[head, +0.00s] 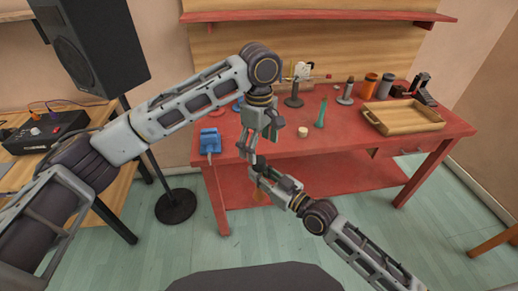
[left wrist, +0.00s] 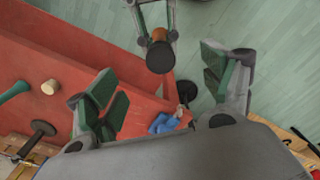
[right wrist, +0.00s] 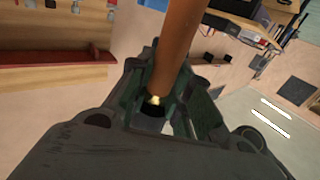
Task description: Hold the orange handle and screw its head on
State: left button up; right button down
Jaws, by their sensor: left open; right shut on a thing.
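The orange handle (right wrist: 178,40) is between the fingers of my right gripper (right wrist: 165,100), with a small brass-coloured tip beside a dark end. My right gripper (head: 257,166) is shut on it in front of the red table, and the handle (head: 260,195) hangs below. In the left wrist view the handle (left wrist: 159,36) shows nearly end-on with a dark round end. My left gripper (head: 246,148) is open and empty just above; its spread fingers (left wrist: 165,85) are apart from the handle. A small cream cylinder (head: 303,132) lies on the table; I cannot tell whether it is the head.
The red table (head: 355,150) carries a green tapered piece (head: 321,113), dark stemmed pieces (head: 293,98), a wooden tray (head: 404,116) and several jars. A blue clamp-like object (head: 210,142) sits at its left edge. A speaker (head: 92,45) stands left. Floor is clear in front.

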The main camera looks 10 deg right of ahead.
pick_arm(q)
notch_tip(320, 180, up, 10)
dwell(0.6)
jog(key=shift+w, duration=0.1)
dwell(0.5)
